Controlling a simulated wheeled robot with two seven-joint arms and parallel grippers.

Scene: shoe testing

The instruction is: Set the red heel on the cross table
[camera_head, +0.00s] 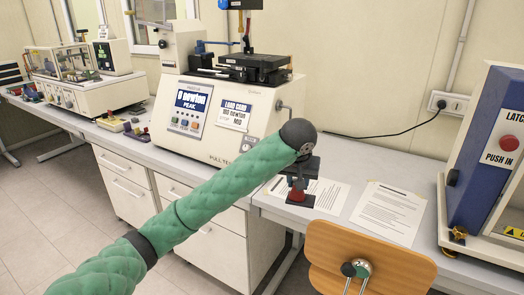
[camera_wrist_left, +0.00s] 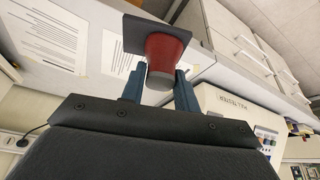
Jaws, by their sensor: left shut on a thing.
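The red heel (camera_head: 298,195) is a tapered red block with a flat dark plate at its wide end. In the wrist view the heel (camera_wrist_left: 165,50) sits between the two fingers of my left gripper (camera_wrist_left: 160,85), its narrow end toward the palm. In the head view my left gripper (camera_head: 300,172) points down over the desk near its front edge, shut on the heel. I cannot tell whether the plate touches the desk. The black cross table (camera_head: 254,66) is on top of the white pull tester, behind and left of the gripper. My right gripper is out of view.
The pull tester (camera_head: 195,112) stands behind my left arm. Printed sheets (camera_head: 390,212) lie on the desk (camera_head: 262,203). A blue machine (camera_head: 490,150) stands at the right. A wooden chair back (camera_head: 368,258) is in front of the desk.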

